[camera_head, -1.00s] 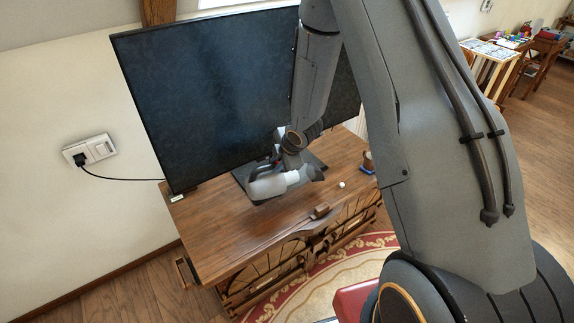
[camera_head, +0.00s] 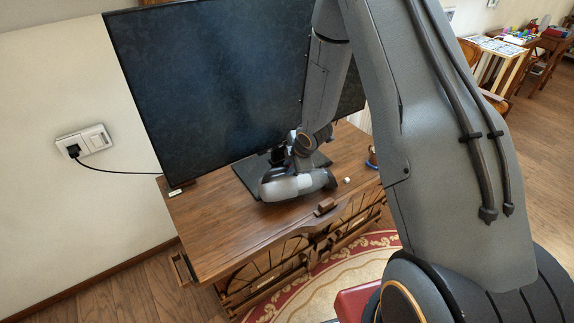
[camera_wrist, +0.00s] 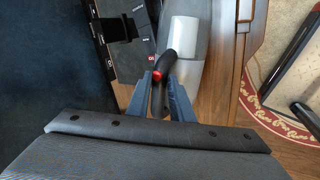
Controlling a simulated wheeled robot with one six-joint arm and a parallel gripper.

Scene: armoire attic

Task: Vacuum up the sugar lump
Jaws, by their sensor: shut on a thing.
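The sugar lump (camera_head: 347,180) is a small white cube on the wooden cabinet top, just right of the vacuum's dark nozzle end. The handheld vacuum (camera_head: 290,186) has a pale grey-white body and lies almost level, low over the cabinet top. I cannot tell whether it touches the wood. My gripper (camera_wrist: 164,82) is shut on the vacuum's dark handle, with a red button between the blue-grey fingers in the wrist view. In the head view my arm partly hides the grip. The sugar lump does not show in the wrist view.
A large dark screen (camera_head: 215,85) stands on the cabinet (camera_head: 225,235) close behind the vacuum. A small wooden block (camera_head: 326,205) sits at the cabinet's front edge. A small object on a blue base (camera_head: 373,163) is partly hidden by my arm. A cable runs to a wall socket (camera_head: 84,142).

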